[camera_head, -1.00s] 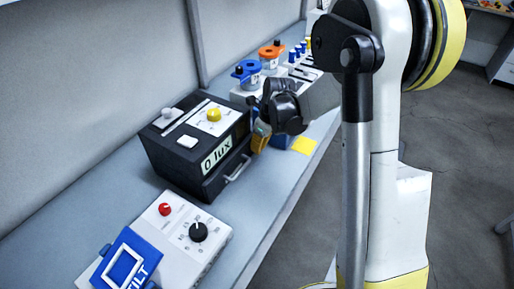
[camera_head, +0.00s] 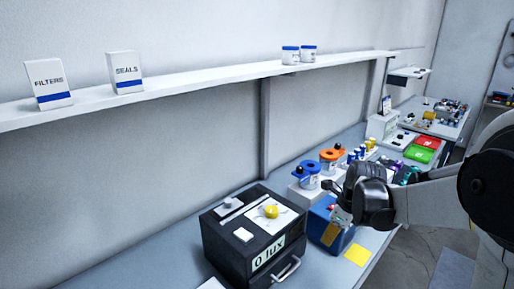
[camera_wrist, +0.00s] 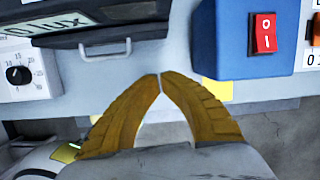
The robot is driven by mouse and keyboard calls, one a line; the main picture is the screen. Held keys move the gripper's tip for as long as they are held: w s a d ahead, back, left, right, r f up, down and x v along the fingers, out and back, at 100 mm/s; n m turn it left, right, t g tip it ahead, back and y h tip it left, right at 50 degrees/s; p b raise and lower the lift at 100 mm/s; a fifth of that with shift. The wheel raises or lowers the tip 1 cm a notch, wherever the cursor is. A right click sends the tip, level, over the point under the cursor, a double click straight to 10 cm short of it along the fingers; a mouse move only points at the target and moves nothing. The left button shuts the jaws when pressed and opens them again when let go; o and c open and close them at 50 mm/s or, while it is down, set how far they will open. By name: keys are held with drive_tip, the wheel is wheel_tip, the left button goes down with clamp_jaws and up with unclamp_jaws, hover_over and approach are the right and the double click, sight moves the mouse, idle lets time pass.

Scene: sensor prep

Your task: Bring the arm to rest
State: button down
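My arm reaches in from the right of the head view and is bent over the bench. My gripper (camera_head: 331,232) hangs beside the blue box (camera_head: 322,213), partly hidden by the dark wrist. In the wrist view the two ochre fingers of my gripper (camera_wrist: 160,77) meet at their tips, with nothing between them. They are over the bench's front edge, between the black lux meter (camera_wrist: 85,22) and the blue box with a red switch (camera_wrist: 247,38).
The black "0 lux" box (camera_head: 250,235) stands on the bench (camera_head: 150,255). Orange- and blue-lidded jars (camera_head: 330,158) and colored trays (camera_head: 427,143) stand farther back. A white shelf (camera_head: 200,82) above carries boxes and jars. Grey floor lies beyond the front edge.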

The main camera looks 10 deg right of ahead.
drive_tip(key=s+a+r+n+t, duration=0.2)
drive_tip(key=s+a+r+n, duration=0.2)
drive_tip(key=s+n, duration=0.5)
drive_tip(key=s+a+r+n+t+h+b, duration=0.1)
drive_tip(key=s+a+r+n, duration=0.3)
drive_tip(key=s+n, duration=0.6)
drive_tip(key=shift+s+n+t+h, duration=0.3)
drive_tip(key=shift+n+t, duration=0.5)
drive_tip(key=shift+n, duration=3.3)
